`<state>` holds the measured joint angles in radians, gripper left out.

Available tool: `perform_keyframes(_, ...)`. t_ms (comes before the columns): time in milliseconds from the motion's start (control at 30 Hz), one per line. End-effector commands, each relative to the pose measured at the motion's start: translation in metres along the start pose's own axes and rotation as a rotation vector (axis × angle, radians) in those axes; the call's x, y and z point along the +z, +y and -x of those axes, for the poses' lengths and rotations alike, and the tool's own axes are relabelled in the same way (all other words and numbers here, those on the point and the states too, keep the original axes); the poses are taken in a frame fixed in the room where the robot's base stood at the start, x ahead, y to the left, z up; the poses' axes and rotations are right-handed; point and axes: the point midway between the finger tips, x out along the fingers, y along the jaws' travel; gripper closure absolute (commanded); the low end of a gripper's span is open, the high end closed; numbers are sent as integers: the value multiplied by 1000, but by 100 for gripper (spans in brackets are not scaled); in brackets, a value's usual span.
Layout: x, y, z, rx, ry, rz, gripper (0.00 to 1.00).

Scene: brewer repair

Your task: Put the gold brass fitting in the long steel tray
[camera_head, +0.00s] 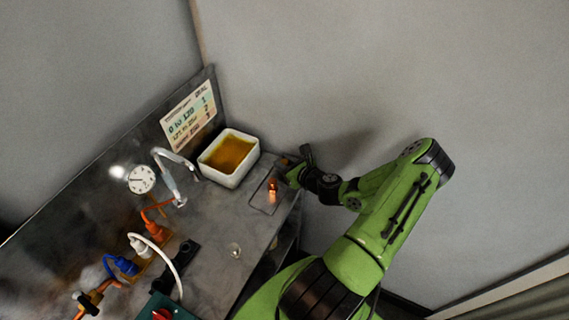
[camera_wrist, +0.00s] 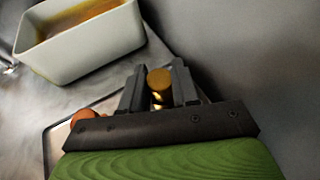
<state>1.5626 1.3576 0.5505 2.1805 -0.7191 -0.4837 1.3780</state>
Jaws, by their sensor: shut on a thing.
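My gripper (camera_head: 291,168) is at the back right edge of the bench, beside the shallow steel tray. In the wrist view my gripper (camera_wrist: 159,74) is shut on the gold brass fitting (camera_wrist: 159,82), whose round end shows between the two fingers. In the head view the fitting (camera_head: 284,161) is only a small orange spot at the fingertips. The long steel tray (camera_head: 259,196) lies flat on the bench, just left of the gripper. A copper-orange part (camera_head: 272,190) sits in it. In the wrist view the tray's edge (camera_wrist: 47,140) shows at lower left, partly hidden by my gripper.
A white tub (camera_head: 229,172) of amber liquid stands left of the tray, close to my gripper. A bent metal spout (camera_head: 173,177), a dial gauge (camera_head: 141,179) and several coloured hoses are farther left. A wall rises behind the bench. Bench surface in front of the tub is clear.

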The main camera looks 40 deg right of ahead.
Motion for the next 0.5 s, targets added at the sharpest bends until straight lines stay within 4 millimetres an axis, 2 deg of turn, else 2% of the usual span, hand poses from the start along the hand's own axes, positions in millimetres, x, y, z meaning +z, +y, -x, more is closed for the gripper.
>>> perform_keyframes(33, -2, 0, -1, 0, 0, 0, 100)
perform_keyframes(67, -3, 0, -1, 0, 1, 0, 69)
perform_keyframes(200, -2, 0, -1, 0, 0, 0, 47)
perform_keyframes(233, -2, 0, -1, 1, 1, 0, 44)
perform_keyframes(500, 0, 0, 0, 1, 0, 0, 44)
